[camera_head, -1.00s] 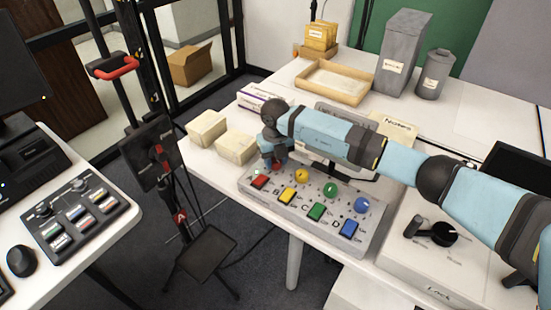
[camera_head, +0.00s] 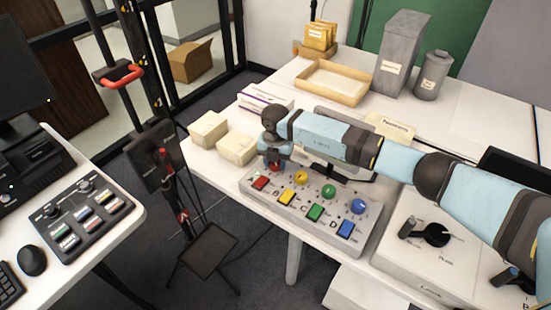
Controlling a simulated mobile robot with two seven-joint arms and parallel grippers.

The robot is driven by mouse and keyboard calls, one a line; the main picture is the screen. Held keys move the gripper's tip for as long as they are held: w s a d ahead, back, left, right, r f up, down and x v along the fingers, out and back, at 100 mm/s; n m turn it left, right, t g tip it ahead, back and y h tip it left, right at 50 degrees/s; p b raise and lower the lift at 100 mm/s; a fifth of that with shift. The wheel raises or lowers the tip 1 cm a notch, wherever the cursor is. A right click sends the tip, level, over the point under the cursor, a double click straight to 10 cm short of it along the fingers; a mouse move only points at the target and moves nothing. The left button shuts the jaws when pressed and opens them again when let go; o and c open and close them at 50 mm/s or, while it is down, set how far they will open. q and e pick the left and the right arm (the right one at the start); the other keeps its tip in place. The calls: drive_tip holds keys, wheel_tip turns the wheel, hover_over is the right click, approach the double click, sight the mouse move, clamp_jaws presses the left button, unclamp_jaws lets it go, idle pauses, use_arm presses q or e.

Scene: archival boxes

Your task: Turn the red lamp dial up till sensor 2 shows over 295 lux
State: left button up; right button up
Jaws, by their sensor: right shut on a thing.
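The control box (camera_head: 330,238) lies on the white table, with a row of round dials above a row of square coloured buttons. The red dial (camera_head: 275,168) is at the left end of the dial row, mostly covered by my right gripper (camera_head: 275,162). My right gripper points down and is shut on the red dial. The yellow (camera_head: 301,178), green (camera_head: 329,191) and blue (camera_head: 358,206) dials stand free to its right. A display behind the box is largely hidden by my right arm, and no lux reading can be read. My left gripper is not in view.
Two cream boxes (camera_head: 237,148) sit left of the control box. A wooden tray (camera_head: 333,82) and grey containers (camera_head: 400,55) stand at the back. A white unit with a black knob (camera_head: 436,236) is at right. A second console (camera_head: 88,218) stands on the left table.

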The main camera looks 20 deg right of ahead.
drive_tip(key=shift+m, duration=0.3)
drive_tip(key=o, duration=0.9)
wheel_tip(320, 180, up, 14)
drive_tip(key=shift+f, duration=0.1)
idle(0.4)
